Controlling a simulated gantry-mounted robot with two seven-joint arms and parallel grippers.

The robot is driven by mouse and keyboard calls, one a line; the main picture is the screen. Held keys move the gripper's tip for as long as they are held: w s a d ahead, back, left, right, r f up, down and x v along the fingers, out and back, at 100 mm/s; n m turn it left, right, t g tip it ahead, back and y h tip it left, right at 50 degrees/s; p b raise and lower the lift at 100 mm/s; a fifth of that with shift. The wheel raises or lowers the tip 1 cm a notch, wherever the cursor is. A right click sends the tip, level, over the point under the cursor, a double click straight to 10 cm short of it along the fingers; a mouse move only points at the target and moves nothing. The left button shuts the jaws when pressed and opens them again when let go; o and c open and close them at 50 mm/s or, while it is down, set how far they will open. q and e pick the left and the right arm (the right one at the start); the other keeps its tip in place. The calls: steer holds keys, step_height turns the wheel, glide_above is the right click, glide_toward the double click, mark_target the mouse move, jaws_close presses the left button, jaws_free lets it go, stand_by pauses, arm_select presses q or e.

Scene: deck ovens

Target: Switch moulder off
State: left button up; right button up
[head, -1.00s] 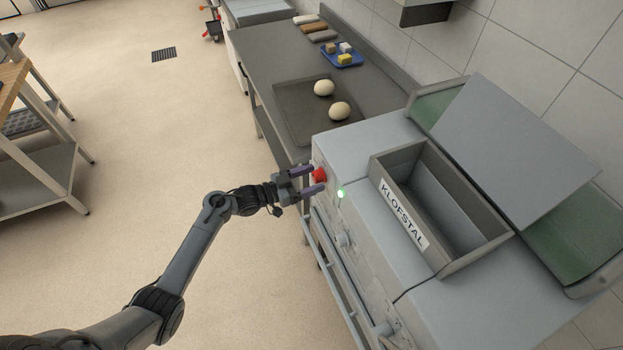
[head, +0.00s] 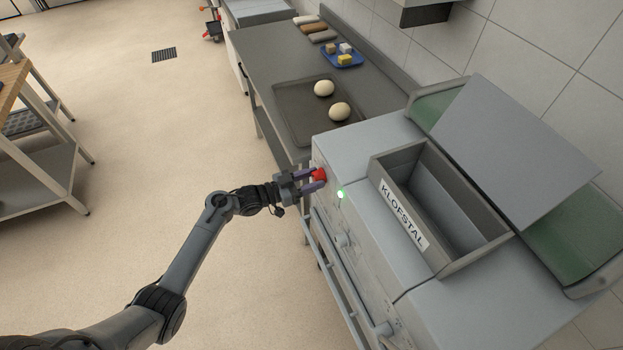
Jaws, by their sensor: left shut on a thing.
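The moulder (head: 375,160) is the large grey machine on the right, with a bin labelled KLOFSTAL on top. A red knob (head: 319,174) sits on its front face near the far left corner. A green light (head: 340,194) glows just beside the knob. My left gripper (head: 318,180) is at the front face, shut on the red knob with one finger on either side of it. The fingers hide part of the knob. My right gripper is not in view.
Behind the moulder a grey counter (head: 262,60) holds a dark tray (head: 291,122) with two dough balls and a blue tray (head: 341,60) with small blocks. A rail runs along the moulder's front. The floor (head: 140,160) to the left is open, with a rack at the far left.

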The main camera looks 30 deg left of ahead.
arm_select(q)
steer(key=n+p, duration=0.1)
steer(key=n, duration=0.1)
steer(key=n+p, duration=0.1)
steer(key=p, duration=0.1)
steer(key=shift+r+n, duration=0.2)
steer(key=shift+n, duration=0.2)
steer(key=n+p, duration=0.3)
steer(key=n, duration=0.1)
steer(key=shift+n, duration=0.3)
steer(key=n+p, duration=0.2)
steer(key=n, duration=0.2)
steer(key=shift+d, duration=0.1)
steer(key=n+p, duration=0.1)
steer(key=n, duration=0.4)
steer(key=shift+f+p, duration=0.1)
steer(key=shift+p, duration=0.25)
steer(key=shift+s+n, duration=0.1)
steer(key=shift+n, duration=0.3)
steer(key=o, duration=1)
steer(key=shift+o, duration=0.2)
